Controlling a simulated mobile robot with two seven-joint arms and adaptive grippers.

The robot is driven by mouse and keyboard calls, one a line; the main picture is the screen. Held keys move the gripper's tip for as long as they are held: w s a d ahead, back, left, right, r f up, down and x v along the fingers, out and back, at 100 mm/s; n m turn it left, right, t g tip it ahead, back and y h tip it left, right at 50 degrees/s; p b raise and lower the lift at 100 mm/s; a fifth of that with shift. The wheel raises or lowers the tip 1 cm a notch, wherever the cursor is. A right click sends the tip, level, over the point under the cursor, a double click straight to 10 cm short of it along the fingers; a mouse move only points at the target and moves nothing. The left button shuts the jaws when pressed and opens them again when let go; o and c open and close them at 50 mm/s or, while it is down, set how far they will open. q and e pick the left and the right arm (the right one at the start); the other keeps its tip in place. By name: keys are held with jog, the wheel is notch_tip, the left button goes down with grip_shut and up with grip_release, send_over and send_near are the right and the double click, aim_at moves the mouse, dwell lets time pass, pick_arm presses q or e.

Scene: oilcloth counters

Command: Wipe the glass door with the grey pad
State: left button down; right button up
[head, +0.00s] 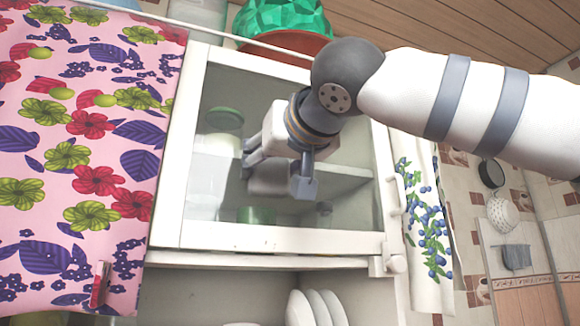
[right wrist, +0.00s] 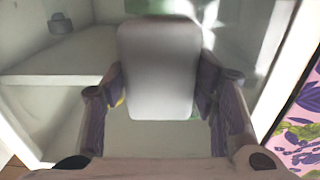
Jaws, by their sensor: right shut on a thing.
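The glass door (head: 238,80) is a white-framed pane on a wall cabinet, closed as far as I can see, with a white handle (head: 393,196) at its right side. My right gripper (head: 280,180) is in front of the middle of the pane. It is shut on the grey pad (head: 268,184), which is partly hidden behind the fingers in the head view. In the right wrist view the grey pad (right wrist: 157,72) stands between the two fingers, its broad face toward the camera. I cannot tell whether the pad touches the glass. My left gripper is not in view.
Behind the glass are a shelf (head: 345,180) and green-lidded jars (head: 226,119). A flowered pink cloth (head: 85,190) hangs at left, a blueberry towel (head: 428,225) at right. White plates (head: 318,308) stand below. A green bowl-like thing (head: 283,18) sits above.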

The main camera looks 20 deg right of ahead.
aim_at(329, 180)
jog(key=shift+a, duration=0.25)
jog(key=shift+w+d, duration=0.2)
jog(key=shift+d, duration=5.95)
jog(key=shift+s+a, duration=0.2)
jog(key=shift+a, duration=5.9)
jog(key=s, duration=0.6)
jog(key=shift+d, duration=0.2)
jog(key=shift+s, duration=0.15)
jog(key=shift+s, duration=1.4)
